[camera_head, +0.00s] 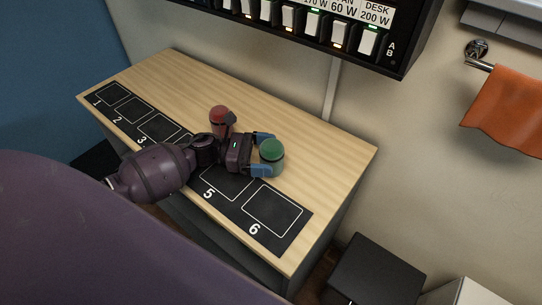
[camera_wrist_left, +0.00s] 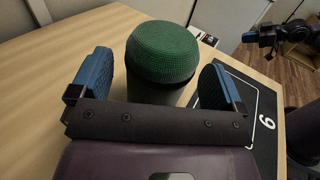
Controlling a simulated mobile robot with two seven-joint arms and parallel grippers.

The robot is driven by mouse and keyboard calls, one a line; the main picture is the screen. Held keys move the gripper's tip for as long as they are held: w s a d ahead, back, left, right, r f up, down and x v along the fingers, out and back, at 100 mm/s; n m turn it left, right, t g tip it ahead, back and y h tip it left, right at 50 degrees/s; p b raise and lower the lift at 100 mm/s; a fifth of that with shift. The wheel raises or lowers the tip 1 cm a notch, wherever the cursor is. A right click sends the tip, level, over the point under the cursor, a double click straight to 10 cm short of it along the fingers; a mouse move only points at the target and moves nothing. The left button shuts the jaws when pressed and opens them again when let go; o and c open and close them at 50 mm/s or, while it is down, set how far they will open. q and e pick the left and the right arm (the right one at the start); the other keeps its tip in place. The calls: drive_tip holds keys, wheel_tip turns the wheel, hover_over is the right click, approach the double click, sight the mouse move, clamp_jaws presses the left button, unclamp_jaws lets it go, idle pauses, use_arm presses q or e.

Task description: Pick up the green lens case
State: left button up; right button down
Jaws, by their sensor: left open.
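The green lens case (camera_head: 271,154) stands upright on the wooden table, behind the black mat near slots 5 and 6. In the left wrist view its ribbed green top (camera_wrist_left: 163,50) sits on a dark, cylindrical lower part. My left gripper (camera_head: 263,155) is open, with one blue finger on each side of the case. In the left wrist view the fingers of the left gripper (camera_wrist_left: 158,85) show gaps to the case on both sides. The far lower part of the case is hidden. My right gripper cannot be made out in the head view.
A red-topped case (camera_head: 220,115) stands on the table (camera_head: 317,150) close behind my left wrist. The black numbered mat (camera_head: 287,238) runs along the front edge. A switch panel (camera_head: 398,60) hangs above the back. The table's right end is clear.

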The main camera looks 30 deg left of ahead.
use_arm(q)
drive_tip(key=shift+x, duration=0.75)
drive_tip(key=c, duration=1)
drive_tip(key=shift+c, duration=0.9)
